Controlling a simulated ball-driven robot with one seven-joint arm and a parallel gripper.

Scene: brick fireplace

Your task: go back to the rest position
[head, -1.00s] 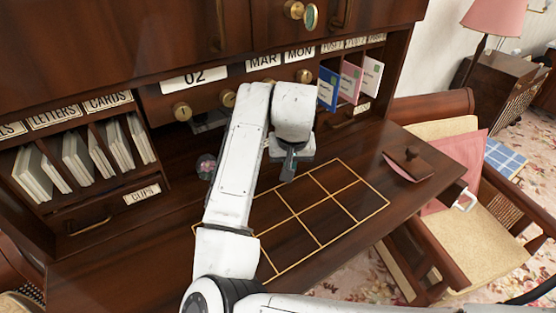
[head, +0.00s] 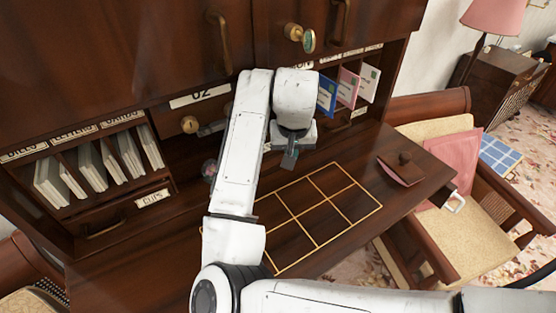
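My gripper (head: 289,159) hangs at the end of my bent white arm, in the middle of the head view. It points down over the back part of the wooden desk top, in front of the cubbyholes and near the far left part of the gold-lined grid (head: 327,192). The fingers are small and dark here, and I cannot tell whether they are open or shut. I see no object hanging from them. My arm hides part of the drawer row and the left part of the grid.
Upright envelopes (head: 347,86) stand in slots at the back right, and more fill the left cubbies (head: 100,165). A wooden blotter (head: 402,168) lies on the desk's right. A cushioned chair (head: 474,220) stands right of the desk. The grid cells look empty.

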